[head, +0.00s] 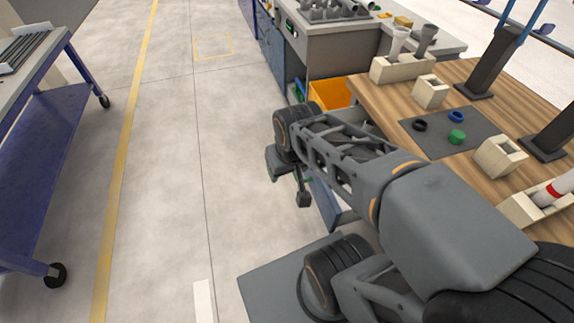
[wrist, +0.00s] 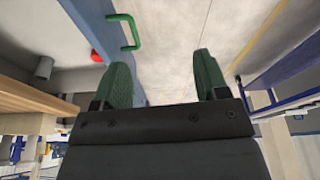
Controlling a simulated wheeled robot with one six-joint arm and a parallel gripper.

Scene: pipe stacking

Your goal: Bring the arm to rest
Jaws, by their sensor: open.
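My arm (head: 350,150) reaches forward along the left edge of the wooden-topped table in the head view. My gripper (wrist: 163,78) is open in the wrist view, with two green fingers apart and nothing between them. Pale floor shows past the fingertips. In the head view the gripper is small, partly hidden by the wrist, and hangs over the floor beside the table.
The wooden table (head: 380,87) holds pale blocks, a dark mat (head: 480,146) with several coloured rings, and a white pipe (head: 553,190). An orange bin (head: 330,93) is behind the arm. A blue cart (head: 55,150) stands at left. Floor between is clear.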

